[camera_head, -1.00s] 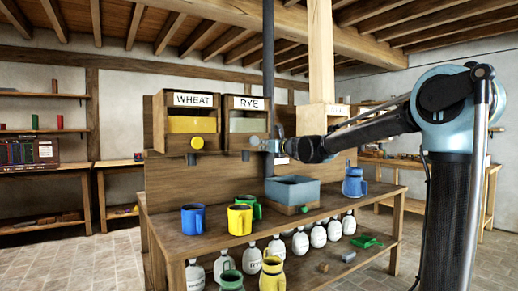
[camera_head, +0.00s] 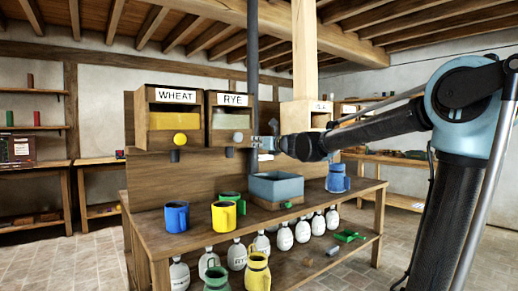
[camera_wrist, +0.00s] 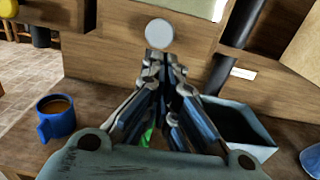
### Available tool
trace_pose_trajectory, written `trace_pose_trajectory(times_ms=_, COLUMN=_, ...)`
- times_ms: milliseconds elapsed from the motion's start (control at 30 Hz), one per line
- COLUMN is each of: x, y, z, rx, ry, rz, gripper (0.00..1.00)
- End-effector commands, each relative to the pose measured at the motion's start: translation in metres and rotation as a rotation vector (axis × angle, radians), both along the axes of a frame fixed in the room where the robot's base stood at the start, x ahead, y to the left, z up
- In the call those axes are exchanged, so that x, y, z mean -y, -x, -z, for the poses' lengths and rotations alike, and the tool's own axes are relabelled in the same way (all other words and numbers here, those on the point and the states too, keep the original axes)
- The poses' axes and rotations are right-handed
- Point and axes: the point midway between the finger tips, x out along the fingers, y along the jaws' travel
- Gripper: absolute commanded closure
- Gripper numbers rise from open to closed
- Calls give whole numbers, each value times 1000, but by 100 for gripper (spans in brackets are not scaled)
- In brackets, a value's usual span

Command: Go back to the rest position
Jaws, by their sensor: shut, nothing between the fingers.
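My gripper (camera_head: 268,142) is in front of the wooden bin stand, just right of the round grey knob (camera_head: 238,137) under the RYE bin (camera_head: 231,117). In the wrist view my gripper (camera_wrist: 160,62) has its fingers together and empty, with the grey knob (camera_wrist: 160,33) beyond their tips. I cannot tell from the wrist view how large the gap to the knob is. My arm reaches in from the right, above the bench. A blue-grey open box (camera_head: 277,186) stands on the bench below my gripper.
The bench (camera_head: 180,243) holds a blue mug (camera_head: 176,217), a yellow mug (camera_head: 224,216), a green mug (camera_head: 238,197) and a blue jug (camera_head: 338,178). The WHEAT bin (camera_head: 174,121) has a yellow knob (camera_head: 180,138).

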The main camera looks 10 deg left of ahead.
Motion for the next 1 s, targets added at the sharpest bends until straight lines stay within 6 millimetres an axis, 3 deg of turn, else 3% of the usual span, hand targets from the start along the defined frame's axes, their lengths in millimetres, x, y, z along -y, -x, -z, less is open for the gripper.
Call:
trace_pose_trajectory(times_ms=167, x=17, y=12, z=9, rx=84, ry=97, rz=-19, gripper=100)
trace_pose_trajectory(times_ms=367, x=71, y=55, z=53, rx=357, ry=454, rz=-112, gripper=100)
trace_pose_trajectory(times_ms=567, x=134, y=108, z=126, rx=616, ry=868, rz=-267, gripper=100)
trace_pose_trajectory(times_ms=700, x=182, y=146, z=185, rx=755, ry=1143, rz=-414, gripper=100)
trace_pose_trajectory(times_ms=1000, x=292, y=230, z=308, rx=917, ry=1611, rz=-826, gripper=100)
